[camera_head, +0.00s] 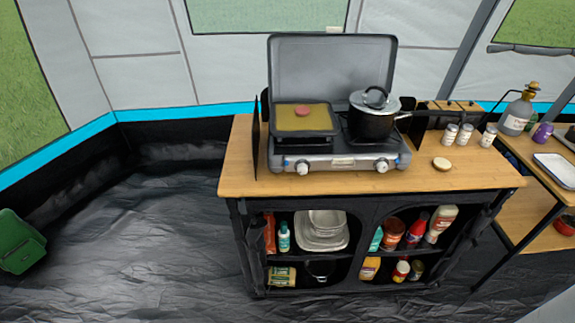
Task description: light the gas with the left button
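The camping gas stove (343,163) stands on the wooden counter with its grey lid (331,68) raised behind it. Its front panel has a left knob (302,167) and a right knob (382,165), both light-coloured. A griddle pan (305,131) with something yellow-brown and a pinkish round piece in it sits over the left side. A dark pot (371,124) with a lid sits over the right side. No flame shows; the burners are hidden under the pan and pot. My gripper is not in view.
The wooden counter (462,173) has small jars (457,134) and a round light piece (441,164) right of the stove. Shelves below hold dishes and food. A side table (545,200) stands at right. The dark floor (135,245) left of the counter is clear, with a green object (18,242) at far left.

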